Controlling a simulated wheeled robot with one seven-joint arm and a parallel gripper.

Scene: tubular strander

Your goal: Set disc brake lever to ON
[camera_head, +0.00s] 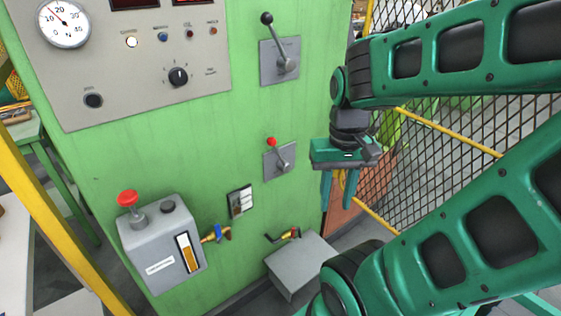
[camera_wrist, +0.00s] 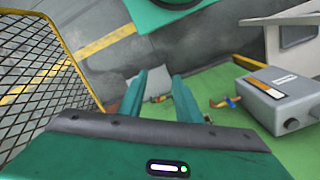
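Two levers sit on the green cabinet front (camera_head: 240,110) in the head view. The upper lever (camera_head: 277,42) has a black knob and a grey plate, and its handle points up and slightly left. The lower lever (camera_head: 278,154) is smaller, with a red knob, also tilted up-left on a grey plate. I cannot read a label showing which is the disc brake lever. My gripper (camera_head: 339,192) points down to the right of the lower lever, apart from it. Its fingers, also in the wrist view (camera_wrist: 160,92), are open with nothing between them.
A grey box (camera_head: 160,245) with a red mushroom button stands out at lower left. A small valve handle (camera_head: 284,236) and a grey box (camera_head: 300,265) are below the lower lever. A mesh fence (camera_head: 440,150) is on the right. The panel beside the levers is clear.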

